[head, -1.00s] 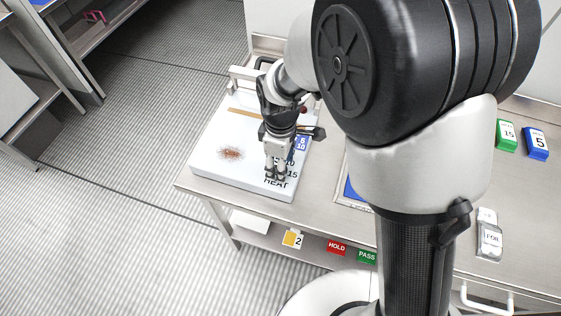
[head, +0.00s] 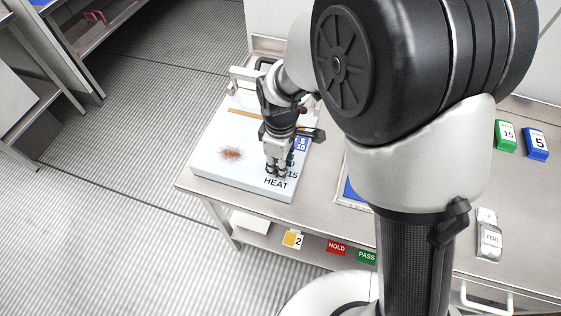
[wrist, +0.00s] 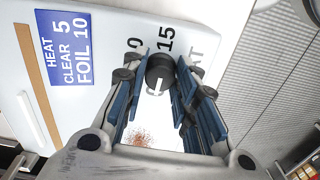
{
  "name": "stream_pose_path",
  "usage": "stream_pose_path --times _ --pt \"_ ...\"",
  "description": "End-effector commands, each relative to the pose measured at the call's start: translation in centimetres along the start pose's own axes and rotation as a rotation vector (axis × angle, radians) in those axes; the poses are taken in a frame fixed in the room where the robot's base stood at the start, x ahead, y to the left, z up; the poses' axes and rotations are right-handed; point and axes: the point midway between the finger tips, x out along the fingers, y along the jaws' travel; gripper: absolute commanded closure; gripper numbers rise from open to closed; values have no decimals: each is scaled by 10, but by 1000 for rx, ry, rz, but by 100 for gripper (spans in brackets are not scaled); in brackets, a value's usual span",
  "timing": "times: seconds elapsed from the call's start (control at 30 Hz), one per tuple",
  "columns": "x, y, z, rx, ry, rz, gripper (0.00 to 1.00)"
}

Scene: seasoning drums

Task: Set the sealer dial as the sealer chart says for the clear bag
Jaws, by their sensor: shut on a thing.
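The sealer (head: 215,168) is a white box on the steel bench. Its black dial (wrist: 160,70) sits between my gripper's fingers in the wrist view, with a white mark on its lower part. My gripper (head: 276,173) points down over the sealer's front right in the head view and is shut on the dial; it also shows in the wrist view (wrist: 162,78). A 15 and a partly hidden number ending in 0 are printed beside the dial. The blue sealer chart (wrist: 65,47) reads HEAT, CLEAR 5, FOIL 10. Other dial numbers are hidden by my fingers.
A brown strip (head: 246,113) and a reddish-brown spill (head: 231,153) lie on the sealer's top. A green 15 block (head: 506,135), a blue 5 block (head: 536,144) and a FOIL packet (head: 490,241) stand at the right. Floor left of the bench is clear.

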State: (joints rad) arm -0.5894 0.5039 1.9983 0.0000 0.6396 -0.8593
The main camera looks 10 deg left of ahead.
Motion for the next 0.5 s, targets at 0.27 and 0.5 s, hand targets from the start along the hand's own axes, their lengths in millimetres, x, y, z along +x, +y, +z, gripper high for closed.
stream_pose_path --times 0.27,0.5 --pt "-2 0 0 173 0 0 97" --pt "-2 0 0 397 0 0 97"
